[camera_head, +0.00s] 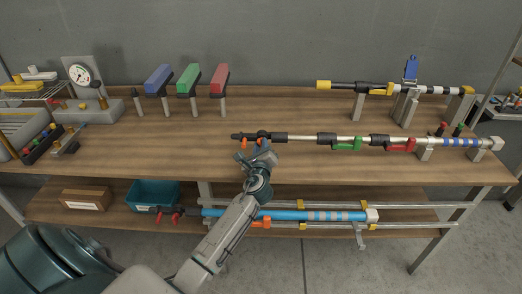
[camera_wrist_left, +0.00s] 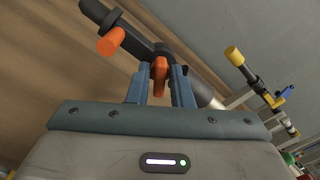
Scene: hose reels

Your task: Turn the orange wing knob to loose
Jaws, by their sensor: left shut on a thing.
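My left gripper (camera_head: 263,156) is at the front of the bench top, at the left end of a long pole lying along the bench. In the left wrist view, its fingers (camera_wrist_left: 160,88) are closed on an orange wing knob (camera_wrist_left: 159,72) under the dark pole fitting (camera_wrist_left: 150,38). A second orange knob (camera_wrist_left: 110,41) sticks out farther left on the same fitting, apart from the fingers. The head view shows this left one as a small orange spot (camera_head: 244,143); the held knob is mostly hidden by the gripper there. My right gripper is not in view.
The pole carries a green clamp (camera_head: 347,144) and a red clamp (camera_head: 400,145) to the right. A second pole (camera_head: 338,86) rests behind. A blue pole (camera_head: 285,214) lies on the lower shelf beside a teal bin (camera_head: 153,193).

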